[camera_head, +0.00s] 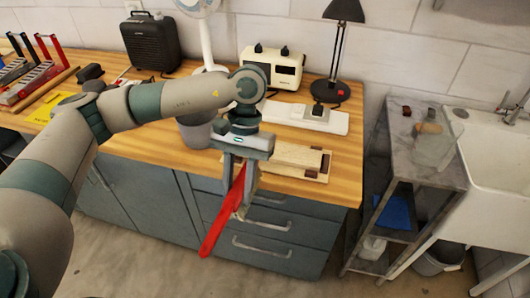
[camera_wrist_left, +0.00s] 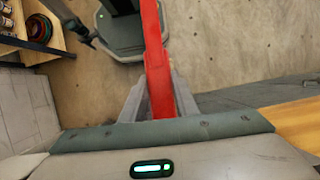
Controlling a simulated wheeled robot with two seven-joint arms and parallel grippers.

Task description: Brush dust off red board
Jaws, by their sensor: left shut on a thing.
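My left gripper (camera_head: 240,208) hangs in front of the bench's front edge and points downward. It is shut on a long, flat red piece (camera_head: 223,218), which slants down to the left in the head view. In the left wrist view the red piece (camera_wrist_left: 157,60) runs up from between the fingers (camera_wrist_left: 158,100) to the top edge. I cannot tell whether this piece is the red board or a brush. I cannot make out dust on it. My right gripper is not clearly in view.
The wooden bench (camera_head: 343,170) holds a wooden block with dark ends (camera_head: 295,158), a white device (camera_head: 272,68), a black lamp (camera_head: 335,50) and a black case (camera_head: 150,42). Drawers (camera_head: 275,224) lie below. A metal shelf (camera_head: 440,178) and sink stand right.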

